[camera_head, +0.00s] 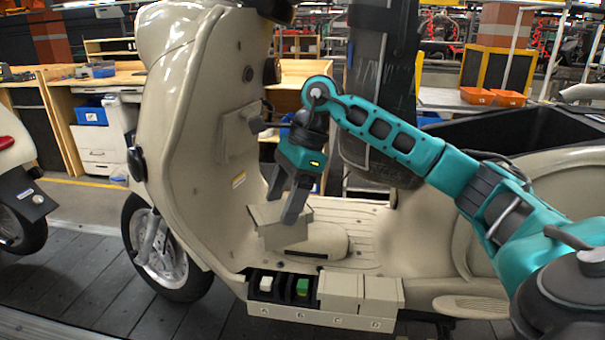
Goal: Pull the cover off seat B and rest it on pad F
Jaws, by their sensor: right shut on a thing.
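My right gripper (282,207) reaches down from the teal arm and is shut on a beige cover (268,229). It holds the cover over the scooter's footboard, up and left of the row of seats. Seat B (303,287) is uncovered and shows a green block in a dark recess. Seat A (265,284) beside it is also uncovered and shows a white block. Seats C (340,287) and D (381,291) have beige covers on. I cannot make out a pad marked F. Whether the held cover touches anything below it is unclear. My left gripper is out of view.
The cream scooter body (190,130) stands on a dark slat conveyor (80,280); its leg shield rises left of the gripper. A wall box (240,132) sticks out from the shield. The footboard (355,218) is open right of the cover. Another scooter (20,195) stands at far left.

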